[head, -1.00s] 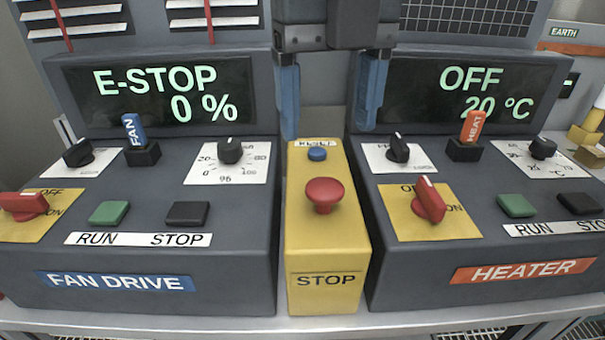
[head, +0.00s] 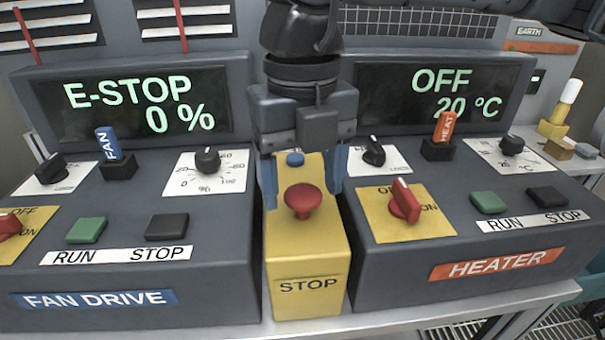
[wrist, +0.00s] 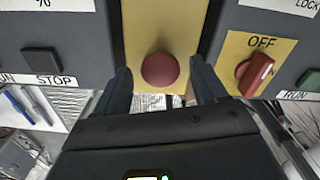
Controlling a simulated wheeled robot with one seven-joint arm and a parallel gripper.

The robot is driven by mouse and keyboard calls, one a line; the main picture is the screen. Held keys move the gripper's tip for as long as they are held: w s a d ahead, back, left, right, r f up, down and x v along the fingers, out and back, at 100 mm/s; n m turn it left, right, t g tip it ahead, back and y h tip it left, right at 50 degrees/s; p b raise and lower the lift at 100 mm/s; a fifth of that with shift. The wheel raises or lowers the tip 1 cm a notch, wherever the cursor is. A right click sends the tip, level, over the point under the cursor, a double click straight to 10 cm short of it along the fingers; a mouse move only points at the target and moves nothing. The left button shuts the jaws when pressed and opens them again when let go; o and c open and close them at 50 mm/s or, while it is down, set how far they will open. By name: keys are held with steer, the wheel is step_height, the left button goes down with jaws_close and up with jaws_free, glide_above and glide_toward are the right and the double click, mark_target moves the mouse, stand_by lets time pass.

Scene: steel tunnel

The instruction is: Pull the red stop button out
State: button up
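The red stop button (head: 303,200) is a mushroom head on top of the yellow box (head: 305,268) marked STOP, in the middle of the head view. A small blue button (head: 295,159) sits behind it on the same box. My gripper (head: 305,188) is open, with its blue fingers behind and to either side of the red button. In the wrist view the red button (wrist: 160,70) lies between the spread fingers (wrist: 160,88), with a gap on each side. The fan display (head: 140,105) reads E-STOP, 0 %.
The fan drive console (head: 225,285) stands close on the left and the heater console (head: 395,270) close on the right. A red switch (head: 404,203) on a yellow plate is near on the right. Several knobs and push buttons are on both consoles.

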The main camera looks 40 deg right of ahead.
mark_target(302, 191)
jaws_close()
steer(key=shift+r+b, duration=0.45)
steer(key=shift+b, duration=0.25)
steer(key=shift+r, duration=0.4)
steer(key=shift+o, duration=0.4)
jaws_free()
step_height(302, 191, up, 8)
steer(key=shift+b, duration=0.35)
steer(key=shift+f, duration=0.1)
